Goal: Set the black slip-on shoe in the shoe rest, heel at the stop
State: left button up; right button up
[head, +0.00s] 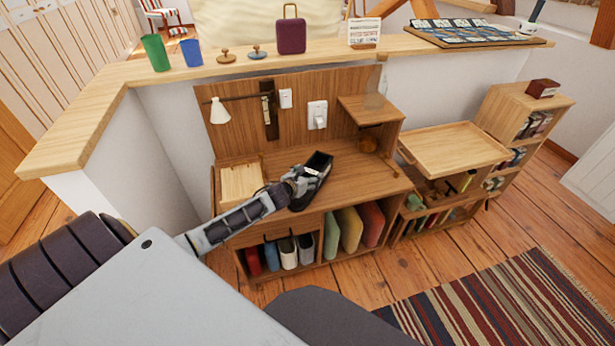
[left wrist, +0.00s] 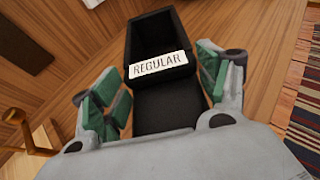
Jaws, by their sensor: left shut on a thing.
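The black slip-on shoe (head: 319,162) is at my left gripper (head: 302,186), above or on the wooden desk top; I cannot tell if it touches. In the left wrist view the shoe (left wrist: 163,30) is dark and blocky, with an open top and a white label reading "REGULAR". The green-padded fingers of my left gripper (left wrist: 162,90) lie on both sides of it, shut on it. A pale wooden box (head: 240,182) stands on the desk's left end; I cannot tell if it is the shoe rest. My right gripper is not in view.
The desk (head: 345,185) has clear room right of the shoe, up to a small shelf (head: 370,110). A lamp (head: 219,111) hangs at the back left. A wooden tray (head: 453,148) tops the unit to the right. A striped rug (head: 500,310) lies in front.

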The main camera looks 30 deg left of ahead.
pick_arm(q)
jog(key=o, duration=1.3)
jog(key=shift+o, duration=0.2)
jog(key=shift+f, duration=0.1)
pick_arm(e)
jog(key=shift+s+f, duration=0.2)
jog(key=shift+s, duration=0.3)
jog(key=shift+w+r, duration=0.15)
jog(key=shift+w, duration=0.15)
pick_arm(q)
jog(key=shift+s, duration=0.1)
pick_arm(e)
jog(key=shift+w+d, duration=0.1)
pick_arm(q)
jog(key=shift+s+r, duration=0.15)
jog(key=shift+r, duration=0.05)
jog(key=shift+p+v, duration=0.4)
jog(key=shift+v, duration=1.8)
jog(key=shift+p+v, duration=0.4)
jog(key=shift+v, duration=3.15)
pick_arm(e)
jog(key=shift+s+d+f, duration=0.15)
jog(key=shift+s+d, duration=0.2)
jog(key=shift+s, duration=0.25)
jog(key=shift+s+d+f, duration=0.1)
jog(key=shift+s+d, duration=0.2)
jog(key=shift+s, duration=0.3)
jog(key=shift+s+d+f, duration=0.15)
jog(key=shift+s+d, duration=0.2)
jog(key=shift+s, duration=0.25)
